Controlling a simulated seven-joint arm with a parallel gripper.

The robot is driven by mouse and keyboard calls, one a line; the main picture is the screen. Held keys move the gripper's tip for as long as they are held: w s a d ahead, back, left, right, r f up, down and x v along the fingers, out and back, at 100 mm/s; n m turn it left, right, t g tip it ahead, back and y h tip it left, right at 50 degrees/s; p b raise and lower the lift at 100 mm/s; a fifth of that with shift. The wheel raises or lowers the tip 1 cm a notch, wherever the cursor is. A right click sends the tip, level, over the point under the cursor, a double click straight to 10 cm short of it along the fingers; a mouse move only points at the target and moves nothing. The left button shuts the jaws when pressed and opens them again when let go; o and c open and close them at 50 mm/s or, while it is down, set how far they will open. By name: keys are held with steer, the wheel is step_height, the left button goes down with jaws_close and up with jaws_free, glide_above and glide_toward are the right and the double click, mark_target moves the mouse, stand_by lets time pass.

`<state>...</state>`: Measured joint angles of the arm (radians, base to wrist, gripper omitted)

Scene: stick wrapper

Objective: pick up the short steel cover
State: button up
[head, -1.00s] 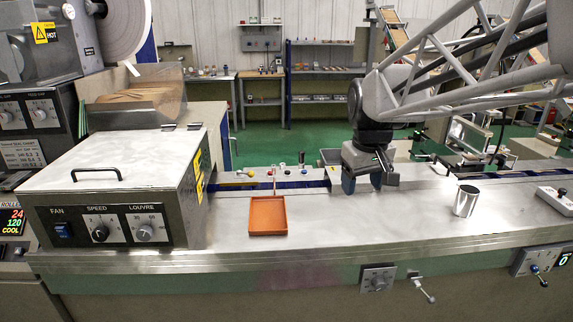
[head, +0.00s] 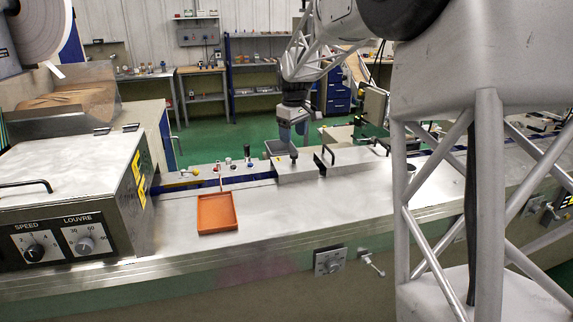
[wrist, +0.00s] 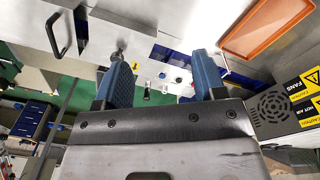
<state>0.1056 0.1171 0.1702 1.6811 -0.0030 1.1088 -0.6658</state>
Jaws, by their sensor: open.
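Low steel covers lie along the back of the bench. A steel cover section (head: 300,172) begins right of the blue channel, and black handles (head: 324,158) stand on the covers to its right. I cannot tell where one cover ends and another begins. In the wrist view a steel surface with a black handle (wrist: 68,33) shows at upper left, left of my fingers. My gripper (head: 291,150) is above and behind the left end of the covers, left of both handles. In the wrist view its blue fingers (wrist: 160,70) are apart with nothing held between them.
An orange tray (head: 217,226) sits on the bench left of the covers. The control box (head: 70,215) with dials stands further left. Small coloured knobs (head: 228,161) line the back edge. The front bench top is mostly clear.

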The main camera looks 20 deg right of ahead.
mark_target(294, 154)
steer(key=w+d+f+n, duration=0.1)
steer(key=w+f, duration=0.2)
steer(key=w, duration=0.2)
steer(key=w+d+f, duration=0.2)
steer(key=w+f, duration=0.1)
steer(key=w, duration=0.3)
steer(key=w+d+f+n, duration=0.1)
steer(key=w+d+f, duration=0.1)
steer(key=w, duration=0.4)
steer(key=shift+d+f+n+g, duration=0.15)
steer(key=shift+f+n+g, duration=0.15)
steer(key=shift+f+g, duration=0.15)
steer(key=shift+f, duration=1.25)
steer(key=shift+d+f, duration=0.15)
steer(key=shift+f, duration=2.45)
jaws_close()
